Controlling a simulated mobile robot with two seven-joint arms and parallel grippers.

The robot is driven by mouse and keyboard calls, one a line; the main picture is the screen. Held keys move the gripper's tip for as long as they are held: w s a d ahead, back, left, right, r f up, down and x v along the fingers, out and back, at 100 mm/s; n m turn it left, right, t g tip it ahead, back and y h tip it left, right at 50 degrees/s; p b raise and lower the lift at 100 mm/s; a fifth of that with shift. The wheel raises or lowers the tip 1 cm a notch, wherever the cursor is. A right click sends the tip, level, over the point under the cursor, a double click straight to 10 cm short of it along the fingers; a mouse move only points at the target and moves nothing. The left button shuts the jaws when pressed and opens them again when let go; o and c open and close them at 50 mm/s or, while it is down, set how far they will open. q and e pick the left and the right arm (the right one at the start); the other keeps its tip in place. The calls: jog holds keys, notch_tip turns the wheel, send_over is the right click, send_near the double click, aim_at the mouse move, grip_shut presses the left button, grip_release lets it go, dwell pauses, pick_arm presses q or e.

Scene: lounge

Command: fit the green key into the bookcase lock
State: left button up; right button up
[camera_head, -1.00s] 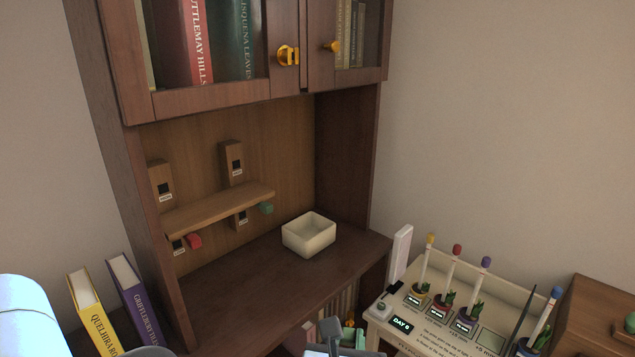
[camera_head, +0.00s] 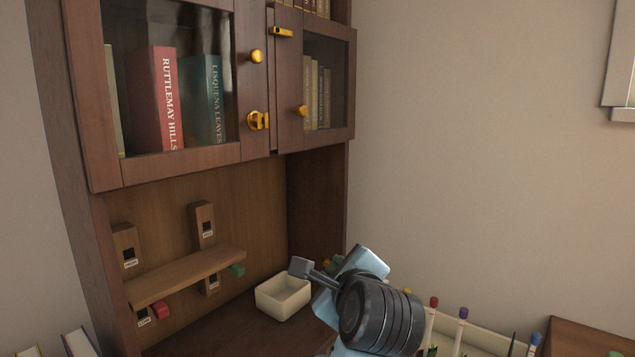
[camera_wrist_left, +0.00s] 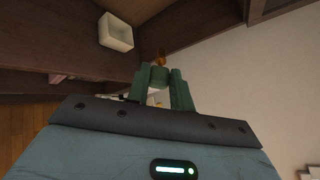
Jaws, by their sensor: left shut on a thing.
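My left gripper (camera_head: 331,266) is raised in front of the bookcase's right side, its fingers mostly hidden by its own body in the head view. In the left wrist view, the gripper (camera_wrist_left: 160,88) is shut on the green key (camera_wrist_left: 159,75), whose gold end points away from the palm. In the head view only a bit of green and gold shows at the fingers. The gold bookcase lock (camera_head: 258,121) is low on the left glass door, above and left of the gripper and apart from the key. My right gripper is not in view.
A cream tray (camera_head: 283,297) sits on the bookcase ledge beside the gripper. Wooden blocks, a small shelf (camera_head: 190,277), a red piece (camera_head: 160,311) and a green piece (camera_head: 238,270) are in the niche. Gold knobs (camera_head: 256,56) project from the doors.

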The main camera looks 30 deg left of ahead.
pick_arm(q)
notch_tip(320, 180, up, 12)
jog(key=w+a+n+y, duration=0.2)
jog(key=a+n+y, duration=0.1)
jog(key=n, duration=0.4)
notch_tip(320, 180, up, 12)
jog(key=n+g+y, duration=0.2)
jog(key=n+y, duration=0.1)
jog(key=n, duration=0.3)
send_over(329, 261)
jog(key=s+a, duration=0.1)
jog(key=a, duration=0.1)
jog(key=shift+s+d+f, duration=0.1)
jog(key=shift+f, duration=0.1)
jog(key=a, duration=0.6)
jog(key=shift+w, duration=0.25)
jog(key=shift+w+a, duration=0.1)
jog(key=shift+a, duration=1.35)
jog(key=o, duration=1)
jog(key=shift+o, duration=0.2)
